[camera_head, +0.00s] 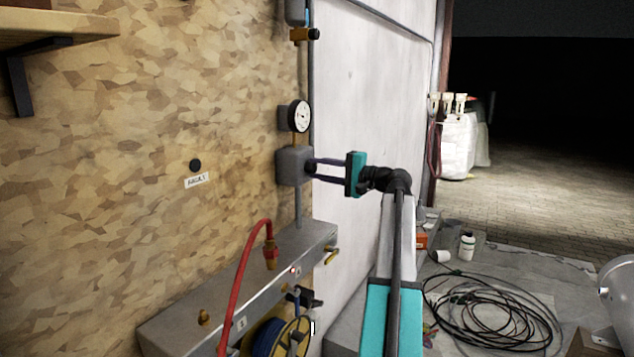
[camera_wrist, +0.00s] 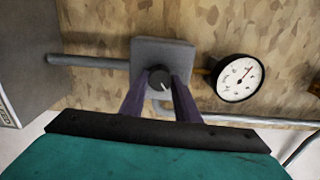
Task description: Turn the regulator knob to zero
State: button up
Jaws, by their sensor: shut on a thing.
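The regulator is a grey box (camera_head: 292,166) on the wood-chip board wall, on a vertical pipe. Its dark round knob (camera_wrist: 159,79) with a pale pointer line shows in the wrist view on the grey box plate (camera_wrist: 158,52). My gripper (camera_head: 314,167) reaches in from the right, its two dark fingers on either side of the knob. In the wrist view the fingers (camera_wrist: 160,87) are closed on the knob's sides. A white round gauge (camera_head: 299,116) sits above the box; its dial (camera_wrist: 240,78) with a red needle shows in the wrist view.
A metal manifold shelf (camera_head: 250,285) with a red hose (camera_head: 243,275) stands below the regulator. A wooden shelf (camera_head: 60,27) is at upper left. A coiled black cable (camera_head: 490,315) and a white bottle (camera_head: 467,246) lie to the right.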

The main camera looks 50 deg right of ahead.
jog(key=n+b, duration=0.4)
jog(key=b, duration=0.1)
jog(key=n+b, duration=0.2)
jog(key=shift+f+n, duration=0.3)
jog(key=shift+f, duration=0.05)
jog(key=n+b, duration=0.4)
jog(key=shift+a+r, duration=0.1)
jog(key=shift+r, duration=0.2)
jog(key=o, duration=1)
jog(key=shift+o, duration=0.2)
jog(key=shift+r, duration=0.1)
jog(key=shift+s, duration=0.1)
